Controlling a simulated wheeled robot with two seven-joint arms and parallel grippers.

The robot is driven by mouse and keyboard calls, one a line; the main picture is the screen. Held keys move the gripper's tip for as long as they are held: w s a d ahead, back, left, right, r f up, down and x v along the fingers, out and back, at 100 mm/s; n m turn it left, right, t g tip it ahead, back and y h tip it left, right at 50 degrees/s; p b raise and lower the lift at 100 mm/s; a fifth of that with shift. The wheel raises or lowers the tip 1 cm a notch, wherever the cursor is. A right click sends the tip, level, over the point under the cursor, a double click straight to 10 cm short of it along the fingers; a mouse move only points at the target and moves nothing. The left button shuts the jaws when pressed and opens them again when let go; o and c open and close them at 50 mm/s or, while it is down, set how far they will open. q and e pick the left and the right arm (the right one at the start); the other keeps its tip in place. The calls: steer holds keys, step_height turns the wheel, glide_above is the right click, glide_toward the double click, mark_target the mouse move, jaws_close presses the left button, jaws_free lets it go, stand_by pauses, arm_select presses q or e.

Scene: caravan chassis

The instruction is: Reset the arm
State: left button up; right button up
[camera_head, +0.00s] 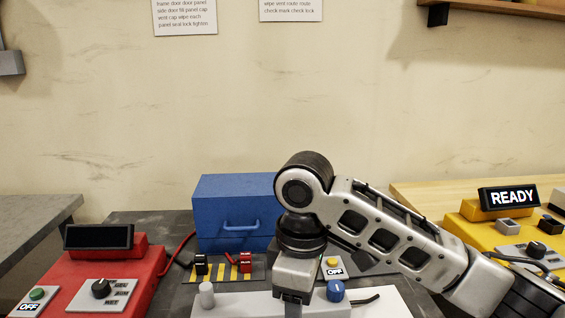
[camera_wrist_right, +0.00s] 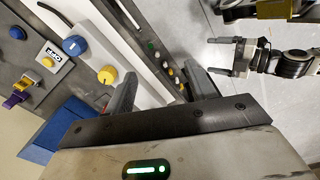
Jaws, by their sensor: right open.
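My right arm comes in from the right in the head view, with its wrist bent down. Its right gripper (camera_head: 292,297) is over a white panel (camera_head: 235,305), between a pale grey knob (camera_head: 207,294) and a blue knob (camera_head: 336,291). In the right wrist view the right gripper (camera_wrist_right: 162,92) has its two fingers spread with nothing between them. The blue knob (camera_wrist_right: 75,45) and a yellow knob (camera_wrist_right: 107,75) lie left of the fingers there. My left gripper (camera_wrist_right: 232,57) shows in the right wrist view, fingers apart and empty; it is outside the head view.
A blue box (camera_head: 235,205) with a handle stands behind the panel. A red console (camera_head: 145,265) with a dark display is at left. A yellow console (camera_head: 480,235) reading READY is at right, partly behind my arm. A small display reads OFF (camera_head: 335,272).

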steer(key=s+a+f+m+t+y, duration=0.1)
steer(key=a+f+m+t+y, duration=0.2)
steer(key=f, duration=0.5)
steer(key=s+a+f+m+t+y, duration=0.1)
steer(key=a+f+m+y, duration=0.15)
steer(key=f+y, duration=0.45)
steer(key=s+d+f+m+t+h, duration=0.3)
steer(key=s+d+f, duration=0.2)
steer(key=d, duration=0.3)
steer(key=s+d+f+m+t+h, duration=0.3)
steer(key=s+d+f, duration=0.3)
steer(key=d, duration=0.3)
steer(key=shift+d+f+h, duration=0.3)
steer(key=shift+f+h, duration=0.2)
